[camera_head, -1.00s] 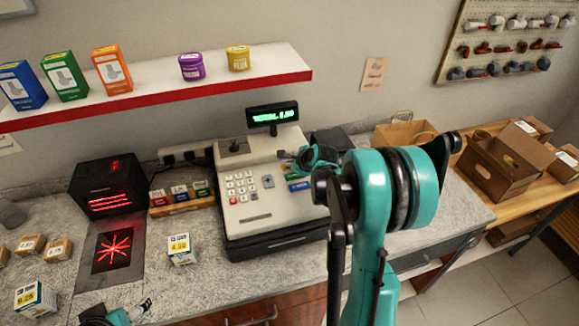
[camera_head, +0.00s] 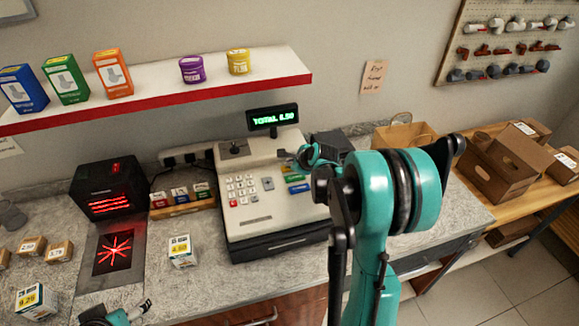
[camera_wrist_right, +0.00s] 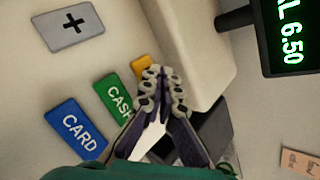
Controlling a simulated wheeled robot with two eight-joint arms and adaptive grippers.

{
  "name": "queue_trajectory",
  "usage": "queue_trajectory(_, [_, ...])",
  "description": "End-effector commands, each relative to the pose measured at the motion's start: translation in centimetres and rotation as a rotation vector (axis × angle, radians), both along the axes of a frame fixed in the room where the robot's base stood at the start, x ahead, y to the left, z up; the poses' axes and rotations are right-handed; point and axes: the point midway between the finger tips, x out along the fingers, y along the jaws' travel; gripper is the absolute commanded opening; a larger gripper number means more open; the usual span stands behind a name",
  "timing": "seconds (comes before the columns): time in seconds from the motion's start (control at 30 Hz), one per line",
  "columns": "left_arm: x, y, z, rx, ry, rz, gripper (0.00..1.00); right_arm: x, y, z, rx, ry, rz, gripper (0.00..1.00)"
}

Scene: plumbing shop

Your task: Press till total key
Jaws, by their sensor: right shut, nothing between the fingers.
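The beige till (camera_head: 255,212) stands on the counter, with a green-lit display (camera_head: 274,117) above it reading TOTAL 6.50. My right gripper (camera_wrist_right: 163,82) is shut and empty, its fingertips low over the upper keys. An orange key (camera_wrist_right: 140,64) lies beside the fingertips, its label hidden by them; I cannot tell whether they touch it. The green CASH key (camera_wrist_right: 116,97) and blue CARD key (camera_wrist_right: 77,134) lie below it. In the head view my right gripper (camera_head: 292,155) reaches the till's upper right. My left gripper (camera_head: 138,311) is partly visible at the bottom left edge.
A black scanner (camera_head: 105,188) with red lights stands left of the till. A small priced box (camera_head: 181,252) sits in front. A red-edged shelf (camera_head: 200,88) overhangs the back of the counter. A raised beige block (camera_wrist_right: 195,50) rises beside the right fingers.

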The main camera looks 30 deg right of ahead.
Motion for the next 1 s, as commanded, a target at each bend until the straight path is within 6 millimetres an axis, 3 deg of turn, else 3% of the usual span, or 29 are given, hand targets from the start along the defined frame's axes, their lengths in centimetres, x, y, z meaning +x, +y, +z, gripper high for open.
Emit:
queue_trajectory(0.5, [0.0,0.0,3.7,0.000,0.000,0.000,0.74,0.0,0.0,5.4,0.000,0.000,0.000,0.00])
queue_trajectory(1.0, [0.0,0.0,3.6,0.000,0.000,0.000,0.74,0.0,0.0,5.4,0.000,0.000,0.000,0.00])
